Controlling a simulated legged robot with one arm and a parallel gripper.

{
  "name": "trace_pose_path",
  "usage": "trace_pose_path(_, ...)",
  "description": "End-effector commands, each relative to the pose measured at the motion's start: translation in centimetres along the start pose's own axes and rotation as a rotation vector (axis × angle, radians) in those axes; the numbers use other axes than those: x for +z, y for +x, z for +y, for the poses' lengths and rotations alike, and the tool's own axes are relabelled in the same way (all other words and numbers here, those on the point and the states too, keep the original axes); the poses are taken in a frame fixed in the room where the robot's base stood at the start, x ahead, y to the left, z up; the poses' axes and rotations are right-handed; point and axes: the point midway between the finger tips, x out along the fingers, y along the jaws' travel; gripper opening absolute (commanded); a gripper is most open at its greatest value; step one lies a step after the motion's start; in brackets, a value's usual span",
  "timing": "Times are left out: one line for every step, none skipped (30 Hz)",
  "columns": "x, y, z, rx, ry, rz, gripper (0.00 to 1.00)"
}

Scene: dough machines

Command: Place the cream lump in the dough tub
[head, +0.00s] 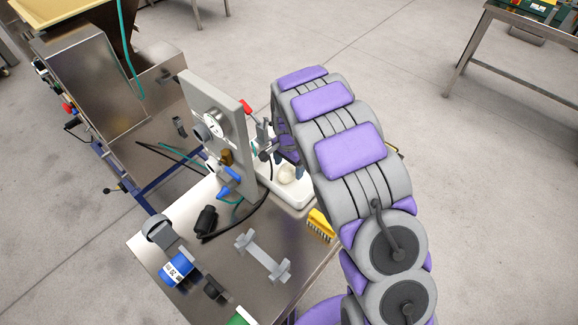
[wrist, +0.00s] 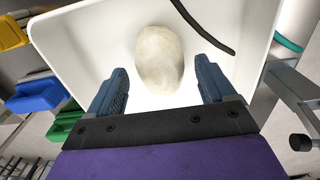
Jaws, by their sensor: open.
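The cream lump (head: 286,174) is a smooth, rounded piece lying inside a shallow white tub (head: 291,196). In the wrist view the lump (wrist: 159,60) rests on the floor of the white tub (wrist: 88,45), away from its walls. My gripper (head: 286,166) is low over the tub and open. In the wrist view its two blue-grey fingers (wrist: 160,80) stand wide apart, one on each side of the lump's near end, with a visible gap to it. My arm hides part of the tub in the head view. I cannot confirm whether this is the dough tub.
A grey upright panel (head: 228,120) with gauge and valves stands left of the tub. A black cable (wrist: 205,30) hangs over the tub. A yellow brush (head: 320,225) and a grey bracket (head: 262,256) lie on the steel table (head: 220,275). Open floor lies right.

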Motion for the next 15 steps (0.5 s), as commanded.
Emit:
trace_pose_path(0.0, -0.9, 0.0, -0.002, 0.000, 0.001, 0.83)
trace_pose_path(0.0, -1.4, 0.0, -0.002, 0.000, 0.001, 0.83)
trace_pose_path(-0.1, -2.2, 0.0, -0.002, 0.000, 0.001, 0.83)
trace_pose_path(-0.1, -2.8, 0.0, -0.003, 0.000, 0.002, 0.83)
trace_pose_path(-0.1, -3.4, 0.0, -0.004, 0.000, 0.002, 0.83)
trace_pose_path(-0.1, -4.3, 0.0, -0.005, 0.000, 0.003, 0.83)
trace_pose_path(-0.1, -4.9, -0.1, -0.006, 0.000, 0.004, 0.83)
trace_pose_path(-0.2, -5.5, -0.1, -0.006, 0.000, 0.004, 0.83)
trace_pose_path(-0.2, -6.4, -0.1, -0.006, 0.000, 0.004, 0.83)
trace_pose_path(-0.2, -7.0, 0.0, -0.005, 0.000, 0.003, 0.83)
trace_pose_path(-0.1, -7.6, 0.0, -0.004, 0.000, 0.002, 0.83)
trace_pose_path(-0.1, -8.3, 0.0, -0.003, 0.000, 0.001, 0.83)
trace_pose_path(-0.1, -8.8, 0.0, -0.003, 0.000, 0.001, 0.83)
trace_pose_path(-0.1, -9.3, 0.0, -0.004, 0.000, 0.002, 0.83)
trace_pose_path(-0.1, -9.8, 0.0, -0.004, 0.000, 0.002, 0.83)
